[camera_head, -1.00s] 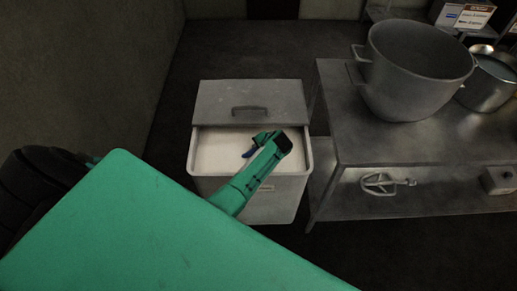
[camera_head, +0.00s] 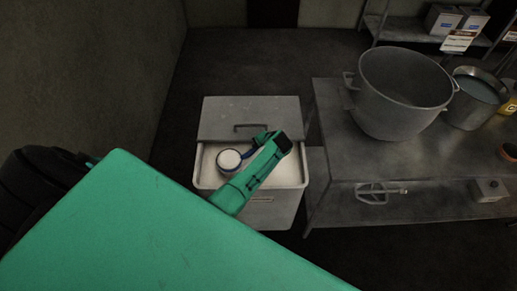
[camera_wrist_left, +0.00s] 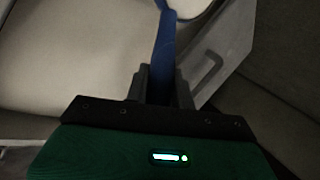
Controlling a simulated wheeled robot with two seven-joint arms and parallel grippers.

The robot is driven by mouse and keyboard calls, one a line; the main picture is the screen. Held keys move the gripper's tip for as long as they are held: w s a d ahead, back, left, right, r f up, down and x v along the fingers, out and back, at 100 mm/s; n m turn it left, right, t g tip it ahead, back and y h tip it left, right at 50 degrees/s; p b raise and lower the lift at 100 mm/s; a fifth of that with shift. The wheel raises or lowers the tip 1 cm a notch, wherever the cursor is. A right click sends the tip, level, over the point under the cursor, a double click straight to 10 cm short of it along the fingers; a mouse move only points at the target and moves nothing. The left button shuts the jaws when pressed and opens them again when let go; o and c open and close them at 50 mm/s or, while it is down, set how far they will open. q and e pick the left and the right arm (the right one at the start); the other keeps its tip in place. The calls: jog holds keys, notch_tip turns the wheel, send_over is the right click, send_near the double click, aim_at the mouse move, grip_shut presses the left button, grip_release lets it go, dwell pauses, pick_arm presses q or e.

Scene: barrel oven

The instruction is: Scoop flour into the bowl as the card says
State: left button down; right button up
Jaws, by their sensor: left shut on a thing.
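My left gripper (camera_head: 262,137) is shut on the blue handle of a scoop (camera_head: 229,160), over the open flour bin (camera_head: 299,180). The scoop's round cup looks full of white flour and appears level. In the left wrist view the blue handle (camera_wrist_left: 165,45) runs up from between the fingers to the cup, which is cut off at the top edge. Pale flour (camera_wrist_left: 80,50) fills the bin below. The large grey metal bowl (camera_head: 400,90) stands on the table to the right. A card (camera_head: 459,41) hangs behind it, too small to read. My right gripper is out of view.
The metal table (camera_head: 345,140) stands right of the bin, with a mixer paddle (camera_head: 380,192) on its lower shelf. A steel pot (camera_head: 477,98) stands right of the bowl. Boxes (camera_head: 442,20) sit on a back shelf. Dark floor lies behind the bin.

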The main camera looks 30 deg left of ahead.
pick_arm(q)
notch_tip(320, 180, up, 11)
jog(key=p, duration=0.9)
jog(key=shift+f, duration=0.15)
